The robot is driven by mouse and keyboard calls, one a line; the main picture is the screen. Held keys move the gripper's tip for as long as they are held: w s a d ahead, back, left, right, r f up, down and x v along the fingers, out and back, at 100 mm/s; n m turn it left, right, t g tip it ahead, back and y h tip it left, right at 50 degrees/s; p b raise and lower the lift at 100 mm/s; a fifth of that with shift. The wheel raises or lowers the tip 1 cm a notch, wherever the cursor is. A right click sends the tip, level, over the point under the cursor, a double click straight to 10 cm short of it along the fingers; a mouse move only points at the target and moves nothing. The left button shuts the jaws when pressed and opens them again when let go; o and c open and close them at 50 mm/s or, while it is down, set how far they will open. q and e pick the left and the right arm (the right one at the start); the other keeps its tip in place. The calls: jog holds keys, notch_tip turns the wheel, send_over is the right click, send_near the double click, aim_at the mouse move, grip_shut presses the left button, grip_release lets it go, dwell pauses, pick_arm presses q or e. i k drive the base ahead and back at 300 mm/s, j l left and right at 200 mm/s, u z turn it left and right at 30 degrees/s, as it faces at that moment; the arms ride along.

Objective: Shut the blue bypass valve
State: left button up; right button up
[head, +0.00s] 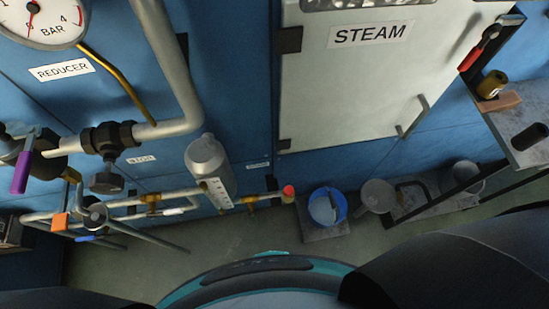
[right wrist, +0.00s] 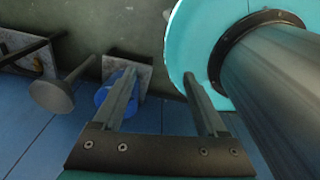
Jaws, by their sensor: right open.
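A small blue lever (head: 86,238) shows at the lower left of the head view, on the low pipework under an orange tag or handle (head: 61,222). It appears to be the blue bypass valve's handle. It lies roughly along the pipe beside it; its exact angle is too small to tell. My right gripper (right wrist: 160,76) is open and empty in the right wrist view, with a blue bucket behind one finger. The blue lever is not in that view. Neither gripper shows in the head view.
A purple lever (head: 21,172), a black valve (head: 108,140) and a gauge (head: 45,18) are on the left pipework. A STEAM cabinet (head: 350,90) stands in the middle. A shelf (head: 525,140) is at right.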

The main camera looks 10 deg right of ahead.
aim_at(105, 236)
jog(key=j+u, duration=0.15)
jog(key=u, duration=1.9)
jog(key=k+j, duration=0.05)
jog(key=j, duration=0.05)
